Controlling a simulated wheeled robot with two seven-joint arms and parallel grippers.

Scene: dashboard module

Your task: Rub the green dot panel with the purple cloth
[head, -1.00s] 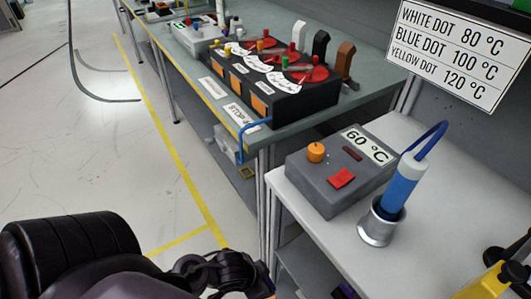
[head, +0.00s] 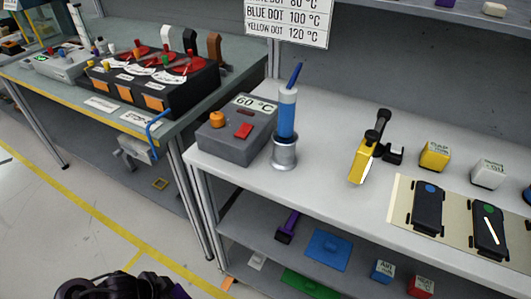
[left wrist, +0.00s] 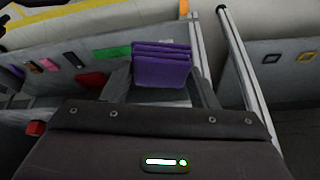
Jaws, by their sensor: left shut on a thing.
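The green dot panel (head: 489,232) is a dark panel with a green dot and a white streak, lying on a beige mat (head: 398,205) at the right of the white bench in the head view. A similar blue dot panel (head: 428,208) lies to its left. The purple cloth (left wrist: 162,65) looks like a folded stack in the left wrist view. My left gripper (left wrist: 160,85) is shut on it, away from the panel. In the head view only dark parts of my arm show at the bottom left. My right gripper is not in view.
A grey 60 °C box (head: 232,140), a blue tool in a metal cup (head: 284,152) and a yellow tool (head: 362,160) stand on the bench. Yellow (head: 435,156) and white (head: 488,173) blocks sit behind the mat. A lower shelf holds a blue sheet (head: 328,248) and other items.

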